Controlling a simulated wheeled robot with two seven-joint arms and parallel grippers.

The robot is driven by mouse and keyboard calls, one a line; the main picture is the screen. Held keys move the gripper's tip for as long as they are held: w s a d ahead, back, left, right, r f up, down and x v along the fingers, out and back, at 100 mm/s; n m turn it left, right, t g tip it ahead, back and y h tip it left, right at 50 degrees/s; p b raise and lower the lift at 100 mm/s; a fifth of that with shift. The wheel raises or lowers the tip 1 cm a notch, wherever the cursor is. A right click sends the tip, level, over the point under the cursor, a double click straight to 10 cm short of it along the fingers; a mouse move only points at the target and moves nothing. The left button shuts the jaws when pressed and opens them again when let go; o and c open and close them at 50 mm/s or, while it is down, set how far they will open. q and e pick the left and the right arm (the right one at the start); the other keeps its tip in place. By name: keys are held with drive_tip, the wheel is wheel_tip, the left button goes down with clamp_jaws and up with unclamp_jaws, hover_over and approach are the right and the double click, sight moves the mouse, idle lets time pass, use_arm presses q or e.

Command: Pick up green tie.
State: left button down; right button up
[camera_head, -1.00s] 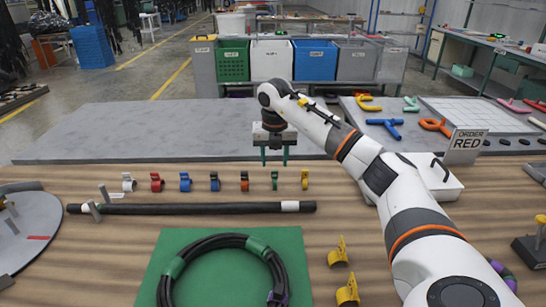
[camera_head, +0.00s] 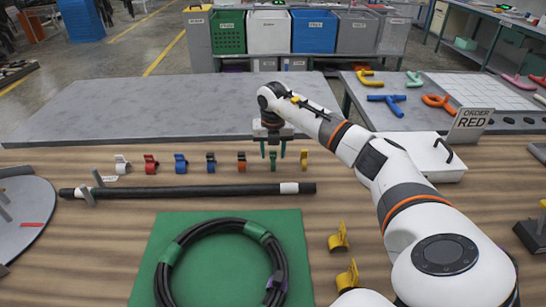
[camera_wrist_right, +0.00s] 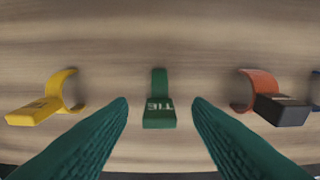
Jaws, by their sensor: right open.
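The green tie (camera_head: 273,162) is a small clip with a "TIE" label, standing in a row of ties on the wooden table. In the right wrist view the green tie (camera_wrist_right: 158,108) is centred between the fingertips. My right gripper (camera_head: 273,151) is open above the row at the green tie, its dark green fingers one to each side. In the wrist view the right gripper (camera_wrist_right: 160,105) shows clear gaps between both fingers and the tie. My left gripper is not in view.
A black hose (camera_head: 220,190) lies in front of the row. A coiled hose (camera_head: 170,262) rests on a green mat (camera_head: 298,280). Grey tabletop (camera_head: 150,110) behind is clear.

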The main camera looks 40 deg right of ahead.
drive_tip(key=shift+w+d+f, duration=0.15)
drive_tip(key=shift+f, duration=1.2)
clamp_jaws()
drive_tip(key=shift+r, duration=0.15)
wheel_tip(320, 180, up, 10)
drive_tip(key=shift+f, duration=0.1)
drive_tip(key=c, duration=0.8)
unclamp_jaws()
clamp_jaws()
